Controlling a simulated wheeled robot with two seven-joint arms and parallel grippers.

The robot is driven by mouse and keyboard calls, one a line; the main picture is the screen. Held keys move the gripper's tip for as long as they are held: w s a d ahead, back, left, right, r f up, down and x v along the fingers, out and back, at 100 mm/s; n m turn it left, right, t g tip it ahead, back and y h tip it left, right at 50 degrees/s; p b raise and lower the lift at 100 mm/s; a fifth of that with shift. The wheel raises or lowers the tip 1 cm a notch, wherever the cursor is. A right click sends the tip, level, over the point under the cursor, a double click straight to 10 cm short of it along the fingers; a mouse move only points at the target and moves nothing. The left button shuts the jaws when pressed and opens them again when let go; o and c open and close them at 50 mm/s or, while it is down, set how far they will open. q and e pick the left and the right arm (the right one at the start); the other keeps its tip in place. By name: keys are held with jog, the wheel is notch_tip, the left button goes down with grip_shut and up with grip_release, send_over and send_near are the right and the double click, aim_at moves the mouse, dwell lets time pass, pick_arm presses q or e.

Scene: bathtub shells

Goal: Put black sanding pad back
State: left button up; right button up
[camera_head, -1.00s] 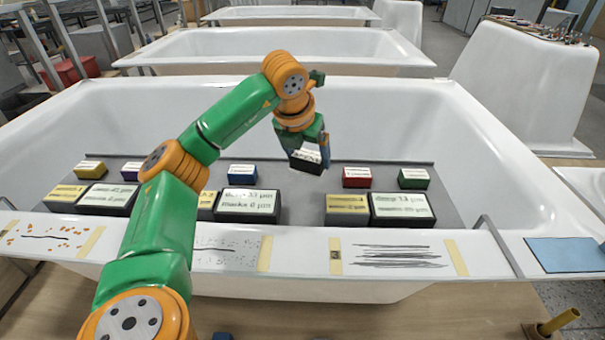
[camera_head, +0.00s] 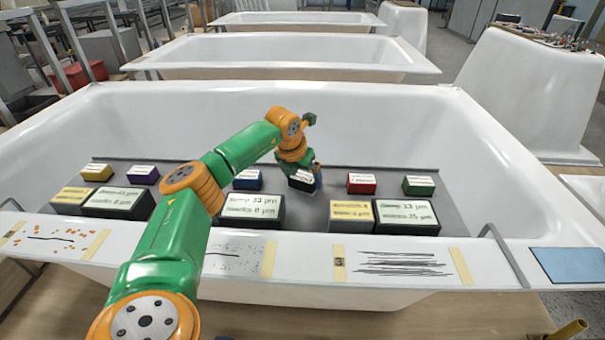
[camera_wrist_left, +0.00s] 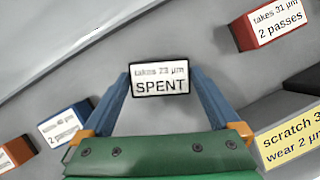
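The black sanding pad (camera_head: 303,180) has a white label on top, which in the left wrist view (camera_wrist_left: 160,78) reads "takes 23 µm" and "SPENT". My left gripper (camera_head: 306,172) is shut on the pad, with a blue finger on each side of it. The pad is low over the grey board (camera_head: 320,208) inside the tub, in the gap between the blue pad (camera_head: 248,179) and the red pad (camera_head: 361,184). I cannot tell whether it touches the board. My right gripper is out of view.
A yellow pad (camera_head: 97,172) and a purple pad (camera_head: 143,175) are at left, and a green pad (camera_head: 419,186) is at right. Larger labelled blocks (camera_head: 252,210) stand in front. The tub's front rim (camera_head: 505,262) carries taped scratch samples.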

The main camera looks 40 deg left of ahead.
pick_arm(q)
jog(key=p+v, duration=0.1)
jog(key=v, duration=1.1)
jog(key=shift+r, duration=0.1)
